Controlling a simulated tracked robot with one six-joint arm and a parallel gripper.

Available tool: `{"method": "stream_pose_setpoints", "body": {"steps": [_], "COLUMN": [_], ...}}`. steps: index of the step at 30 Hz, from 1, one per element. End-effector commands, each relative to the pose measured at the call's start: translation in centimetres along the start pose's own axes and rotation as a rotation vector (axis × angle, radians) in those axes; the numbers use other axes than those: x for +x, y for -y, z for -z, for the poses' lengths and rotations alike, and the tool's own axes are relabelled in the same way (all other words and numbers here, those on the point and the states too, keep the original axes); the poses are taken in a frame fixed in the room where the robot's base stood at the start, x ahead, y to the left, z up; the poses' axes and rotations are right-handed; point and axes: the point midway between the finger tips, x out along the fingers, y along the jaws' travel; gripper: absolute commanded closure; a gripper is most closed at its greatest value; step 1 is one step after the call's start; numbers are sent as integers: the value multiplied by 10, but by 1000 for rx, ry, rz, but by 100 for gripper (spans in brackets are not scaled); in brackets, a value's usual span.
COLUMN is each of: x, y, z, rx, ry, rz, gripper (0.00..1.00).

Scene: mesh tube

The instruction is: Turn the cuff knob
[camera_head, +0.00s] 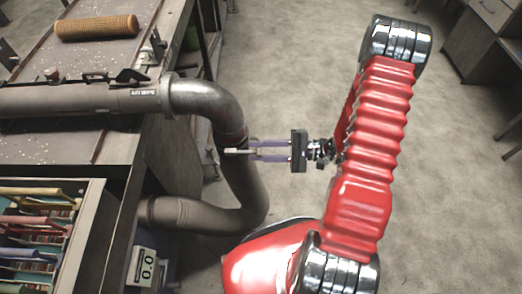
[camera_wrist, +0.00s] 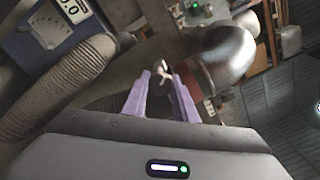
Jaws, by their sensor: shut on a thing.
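The cuff knob (camera_head: 234,151) is a small pale metal piece on the side of the bent grey pipe (camera_head: 241,178). In the wrist view the knob (camera_wrist: 163,70) shows between the fingertips, in front of the brownish cuff band (camera_wrist: 203,82) by the shiny elbow. My gripper (camera_head: 254,150) reaches in from the right with two purple fingers, and the fingers are shut on the knob. In the wrist view my gripper (camera_wrist: 160,76) has a finger on either side of the knob. The exact contact is small and partly hidden by the fingertips.
A straight grey pipe (camera_head: 60,98) runs along the bench into the elbow. A drawer of coloured files (camera_head: 35,235) and a digital meter (camera_head: 142,267) are at lower left.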

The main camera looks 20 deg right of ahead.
Motion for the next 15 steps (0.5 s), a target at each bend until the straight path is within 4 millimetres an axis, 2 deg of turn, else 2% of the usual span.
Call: {"method": "stream_pose_setpoints", "body": {"steps": [6, 15], "x": [2, 2], "y": [-3, -3], "z": [-3, -3], "rx": [-155, -273], "ry": [8, 10], "rz": [-6, -5], "gripper": [97, 97]}}
